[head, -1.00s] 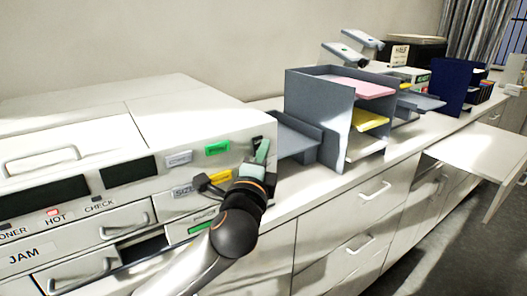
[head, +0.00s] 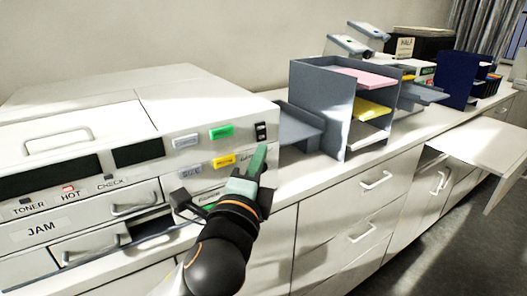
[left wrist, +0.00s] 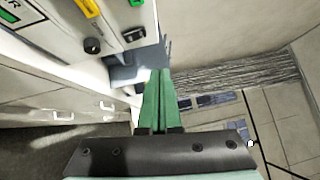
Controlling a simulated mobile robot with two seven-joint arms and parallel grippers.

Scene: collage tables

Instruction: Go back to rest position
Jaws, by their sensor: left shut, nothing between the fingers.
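My left gripper (head: 257,160) is in front of the right end of the copier's front panel in the head view. Its green fingers also show in the left wrist view (left wrist: 158,100), shut together with nothing between them. The copier (head: 70,115) is white, with green, yellow and grey buttons and a black switch (head: 261,131) just above the fingertips in the picture. Whether the fingers touch the panel cannot be told. My right gripper is not in view.
A grey paper sorter (head: 322,105) with pink and yellow sheets stands on the counter right of the copier. White drawers (head: 345,215) run below. An open cabinet door or flap (head: 485,148) juts out at the right. The floor (head: 440,240) in front is clear.

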